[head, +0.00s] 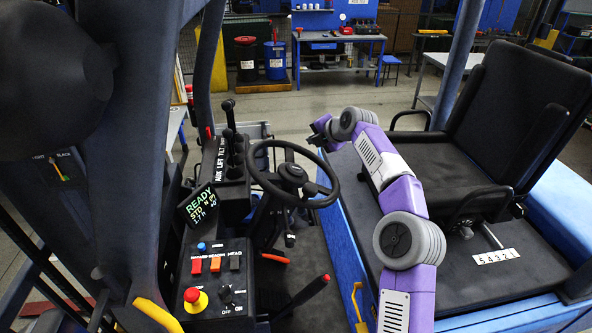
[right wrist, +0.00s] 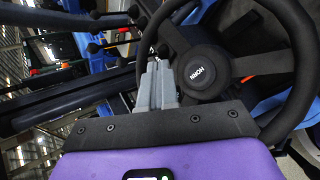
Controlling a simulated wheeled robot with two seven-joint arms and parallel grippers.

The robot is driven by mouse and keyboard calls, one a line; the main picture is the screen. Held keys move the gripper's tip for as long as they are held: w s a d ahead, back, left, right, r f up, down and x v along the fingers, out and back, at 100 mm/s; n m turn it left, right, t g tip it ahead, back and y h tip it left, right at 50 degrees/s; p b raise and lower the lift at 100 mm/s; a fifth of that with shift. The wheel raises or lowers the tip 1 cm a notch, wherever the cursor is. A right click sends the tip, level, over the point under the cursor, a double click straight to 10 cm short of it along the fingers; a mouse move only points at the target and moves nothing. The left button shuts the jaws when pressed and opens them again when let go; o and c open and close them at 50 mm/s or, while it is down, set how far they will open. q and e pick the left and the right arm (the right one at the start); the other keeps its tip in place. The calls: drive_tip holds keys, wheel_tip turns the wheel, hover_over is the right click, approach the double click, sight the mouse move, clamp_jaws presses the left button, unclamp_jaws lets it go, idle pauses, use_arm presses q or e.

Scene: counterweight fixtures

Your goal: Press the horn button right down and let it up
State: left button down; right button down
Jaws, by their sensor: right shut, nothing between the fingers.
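The horn button (right wrist: 198,74) is the round black hub pad marked HORN, in the middle of the black steering wheel (right wrist: 262,65) in the right wrist view. In the head view the steering wheel (head: 335,190) stands left of my purple arm, with the hub (head: 293,173) at its centre. My right gripper (right wrist: 156,66) is shut and empty, its grey fingers beside the hub in the picture. I cannot tell whether they touch the wheel. In the head view its end lies beyond the wheel's right side, and its fingers are hard to make out. My left gripper is not in view.
A control panel (head: 239,300) with coloured switches and a red stop knob (head: 192,295) stands at lower left. Black levers (head: 229,115) and a READY display (head: 198,205) are left of the wheel. A black seat (head: 450,180) is right of my arm.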

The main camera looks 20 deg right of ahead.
drive_tip(key=b, duration=0.6)
hover_over(296, 165)
drive_tip(key=s+d, duration=0.2)
drive_tip(key=s, duration=0.1)
wheel_tip(296, 165, down, 6)
drive_tip(key=shift+f, duration=0.1)
drive_tip(key=shift+a+f+b, duration=0.4)
drive_tip(key=shift+f+b, duration=0.05)
drive_tip(key=shift+f, duration=0.1)
idle(0.6)
drive_tip(key=shift+w+a+f, duration=0.1)
drive_tip(key=shift+a+f, duration=0.05)
drive_tip(key=shift+f, duration=0.15)
drive_tip(key=shift+a+f+b, duration=0.25)
drive_tip(key=shift+f+b, duration=0.35)
drive_tip(key=shift+b, duration=0.05)
idle(0.8)
drive_tip(key=shift+r, duration=0.1)
drive_tip(key=shift+d+r+p, duration=0.2)
drive_tip(key=shift+r+p, duration=0.25)
drive_tip(key=shift+p, duration=0.1)
drive_tip(key=shift+d+r+p, duration=0.2)
drive_tip(key=shift+r+p, duration=0.25)
drive_tip(key=shift+p, duration=0.1)
